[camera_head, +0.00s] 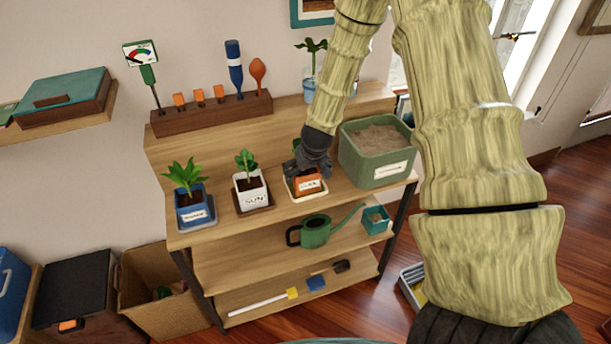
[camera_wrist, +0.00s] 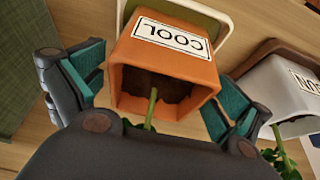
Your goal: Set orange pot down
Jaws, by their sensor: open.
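The orange pot (camera_head: 308,186) stands upright on a pale saucer (camera_head: 293,191) on the upper shelf, between the white pot and the green planter box. In the wrist view the orange pot (camera_wrist: 165,68) shows its white COOL label, dark soil and a green stem. My gripper (camera_head: 312,160) is over the pot from above and hides most of its plant. In the wrist view my gripper's teal-padded fingers (camera_wrist: 155,100) are open, one on each side of the pot.
A white pot (camera_head: 251,188) and a blue pot (camera_head: 190,208) stand to the left. A green planter box (camera_head: 375,165) is close on the right. A wooden tool rack (camera_head: 212,115) is behind. A green watering can (camera_head: 315,233) sits on the shelf below.

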